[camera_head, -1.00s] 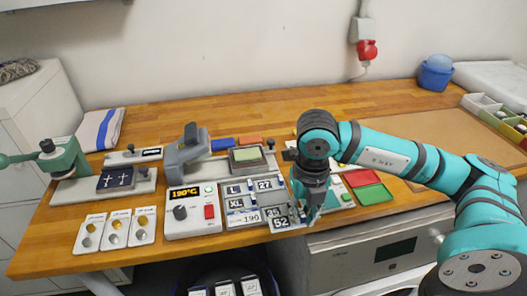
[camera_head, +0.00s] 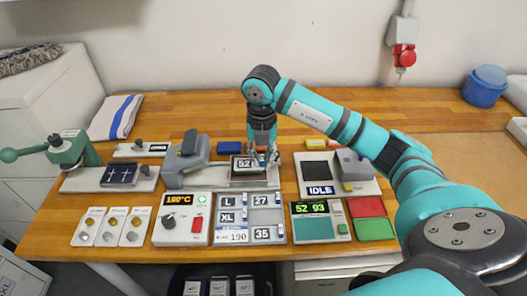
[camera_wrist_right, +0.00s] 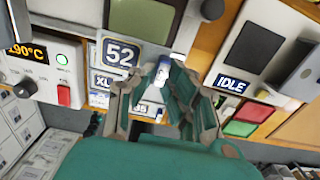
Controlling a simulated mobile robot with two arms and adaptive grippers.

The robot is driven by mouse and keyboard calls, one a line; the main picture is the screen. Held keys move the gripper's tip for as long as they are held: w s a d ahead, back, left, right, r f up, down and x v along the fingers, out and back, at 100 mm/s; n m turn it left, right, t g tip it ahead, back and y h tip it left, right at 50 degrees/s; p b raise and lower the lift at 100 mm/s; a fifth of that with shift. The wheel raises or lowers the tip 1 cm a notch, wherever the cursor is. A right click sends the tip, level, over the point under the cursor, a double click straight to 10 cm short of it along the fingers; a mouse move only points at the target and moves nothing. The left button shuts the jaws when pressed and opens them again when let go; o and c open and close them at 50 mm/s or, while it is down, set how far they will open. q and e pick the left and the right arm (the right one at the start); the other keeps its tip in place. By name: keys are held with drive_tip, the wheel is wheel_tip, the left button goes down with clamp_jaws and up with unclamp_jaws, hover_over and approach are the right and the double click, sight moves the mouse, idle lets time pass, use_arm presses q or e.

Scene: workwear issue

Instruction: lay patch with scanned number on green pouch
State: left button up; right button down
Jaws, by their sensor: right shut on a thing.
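My right gripper (camera_head: 264,158) is shut on a dark patch with a white 52 (camera_head: 242,163), held near its right edge. The patch also shows in the right wrist view (camera_wrist_right: 122,52), just left of the fingers. The gripper is over the platen of the grey heat press (camera_head: 255,181). The green pouch (camera_wrist_right: 147,20) lies there beyond the patch in the wrist view; in the head view the patch and fingers largely hide it. Whether patch and pouch touch I cannot tell. A display (camera_head: 310,209) reads 52 93. My left gripper is not in view.
A patch tray (camera_head: 275,215) holds L, XL, 27, 35 and 190 patches in front of the press. A control box (camera_head: 184,220) reads 190°C in the wrist view. A device marked IDLE (camera_head: 340,187) and red (camera_head: 366,207) and green (camera_head: 374,229) trays stand right.

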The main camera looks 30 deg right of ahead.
drive_tip(key=w+d, duration=0.2)
drive_tip(key=shift+w+d+f+p, duration=0.1)
drive_tip(key=shift+w+d+p, duration=0.25)
wheel_tip(320, 180, down, 3)
drive_tip(key=shift+r+p, duration=0.15)
drive_tip(key=shift+p, duration=0.7)
drive_tip(key=shift+f, duration=0.35)
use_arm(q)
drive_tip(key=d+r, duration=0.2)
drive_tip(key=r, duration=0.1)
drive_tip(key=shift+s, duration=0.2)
use_arm(e)
drive_tip(key=shift+f, duration=0.1)
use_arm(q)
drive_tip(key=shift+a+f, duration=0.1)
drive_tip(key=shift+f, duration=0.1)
use_arm(e)
drive_tip(key=shift+f, duration=0.15)
drive_tip(key=c, duration=1.4)
unclamp_jaws()
drive_tip(key=shift+o, duration=0.2)
